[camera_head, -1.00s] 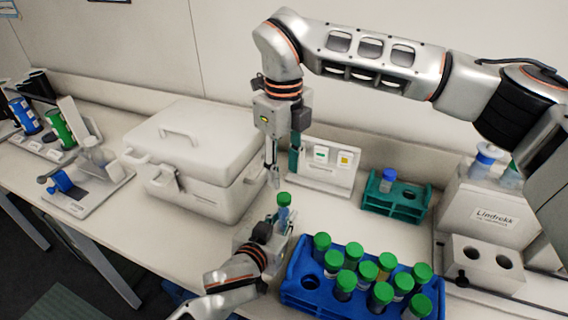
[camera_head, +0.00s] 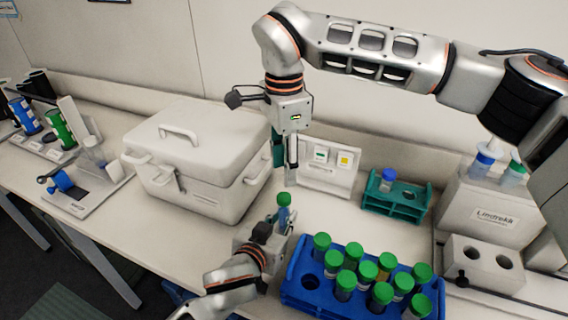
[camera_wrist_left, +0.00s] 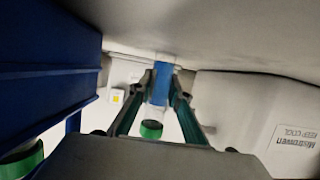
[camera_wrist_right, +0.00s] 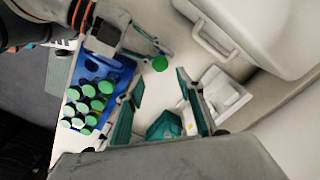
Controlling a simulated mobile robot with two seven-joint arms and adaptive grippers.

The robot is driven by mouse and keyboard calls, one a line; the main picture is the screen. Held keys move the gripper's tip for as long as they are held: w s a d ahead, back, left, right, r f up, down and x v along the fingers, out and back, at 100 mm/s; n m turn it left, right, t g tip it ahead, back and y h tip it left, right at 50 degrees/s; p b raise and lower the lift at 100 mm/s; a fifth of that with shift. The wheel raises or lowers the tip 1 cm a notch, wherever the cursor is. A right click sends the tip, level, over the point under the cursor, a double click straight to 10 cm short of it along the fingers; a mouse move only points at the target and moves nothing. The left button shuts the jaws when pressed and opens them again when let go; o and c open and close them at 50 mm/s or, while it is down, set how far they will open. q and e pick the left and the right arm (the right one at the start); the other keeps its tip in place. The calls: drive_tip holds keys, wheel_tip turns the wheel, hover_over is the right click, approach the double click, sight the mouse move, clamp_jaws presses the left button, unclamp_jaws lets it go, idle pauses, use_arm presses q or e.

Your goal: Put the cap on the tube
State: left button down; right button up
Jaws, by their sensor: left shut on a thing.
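My left gripper (camera_head: 280,222) is shut on a tube (camera_head: 284,217) and holds it upright, left of the blue rack. A green cap (camera_head: 284,199) sits on the tube's top; how tightly it is seated I cannot tell. In the left wrist view the tube (camera_wrist_left: 161,84) is between the fingers, with the green cap (camera_wrist_left: 151,129) at its lower end in the picture. My right gripper (camera_wrist_right: 163,95) is open and empty above the bench. In its view the same green cap (camera_wrist_right: 159,63) lies beyond the fingers, not between them.
The blue rack (camera_head: 294,290) holds several green-capped tubes and has an empty hole at its left. A teal rack (camera_head: 400,207) with a blue-capped tube stands behind it. A white cool box (camera_head: 200,165) is left of the grippers. A white card stand (camera_head: 325,180) is behind.

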sight(284, 196)
drive_tip(key=shift+f, duration=4)
